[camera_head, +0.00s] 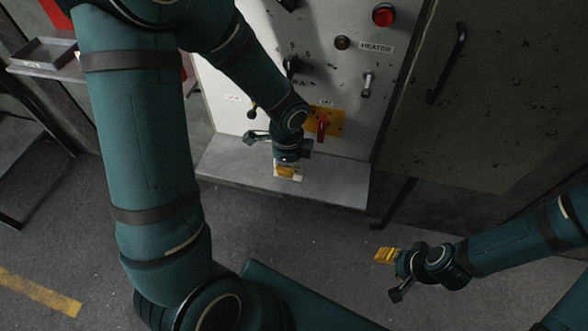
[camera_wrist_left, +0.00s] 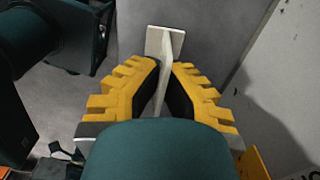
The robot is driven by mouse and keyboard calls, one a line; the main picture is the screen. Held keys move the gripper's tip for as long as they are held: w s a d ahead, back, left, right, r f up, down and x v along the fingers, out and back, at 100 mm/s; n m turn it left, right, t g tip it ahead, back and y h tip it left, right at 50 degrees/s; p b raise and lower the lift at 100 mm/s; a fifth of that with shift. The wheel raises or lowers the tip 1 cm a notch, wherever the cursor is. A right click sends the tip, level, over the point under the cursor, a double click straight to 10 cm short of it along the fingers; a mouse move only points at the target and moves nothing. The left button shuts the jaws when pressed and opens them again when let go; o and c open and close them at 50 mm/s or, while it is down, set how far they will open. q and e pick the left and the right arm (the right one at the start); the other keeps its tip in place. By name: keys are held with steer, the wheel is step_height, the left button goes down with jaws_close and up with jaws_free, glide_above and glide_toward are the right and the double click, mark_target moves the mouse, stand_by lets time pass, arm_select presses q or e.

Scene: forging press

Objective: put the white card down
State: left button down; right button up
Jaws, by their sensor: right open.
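The white card (camera_wrist_left: 165,42) stands out beyond the fingertips of my left gripper (camera_wrist_left: 166,75) in the left wrist view. A narrow edge of it runs down between the yellow fingers, which are shut on it. In the head view this gripper (camera_head: 287,172) is over the grey shelf (camera_head: 235,170) below the control panel, and pale bits of the card show around its yellow fingertips. Whether the card touches the shelf cannot be told. My right gripper (camera_head: 384,256) is open and empty, over the floor at the right.
The panel carries a red switch on a yellow plate (camera_head: 338,122), a red button (camera_head: 384,14) and several knobs and levers just above the shelf. A cabinet with a black handle (camera_head: 447,62) stands to the right. A metal tray (camera_head: 45,52) sits at far left.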

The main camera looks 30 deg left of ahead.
arm_select(q)
steer(key=shift+f, duration=0.4)
steer(key=shift+w+f, duration=0.1)
steer(key=shift+w, duration=0.35)
steer(key=shift+s+a, duration=0.1)
steer(key=shift+s, duration=0.15)
steer(key=shift+f, duration=0.1)
steer(key=c, duration=1.1)
jaws_free()
steer(key=shift+w, duration=0.1)
steer(key=shift+c, duration=0.2)
arm_select(e)
steer(key=shift+w+d+f, duration=0.3)
steer(key=shift+w+f, duration=0.15)
steer(key=shift+w, duration=0.2)
steer(key=shift+r, duration=0.1)
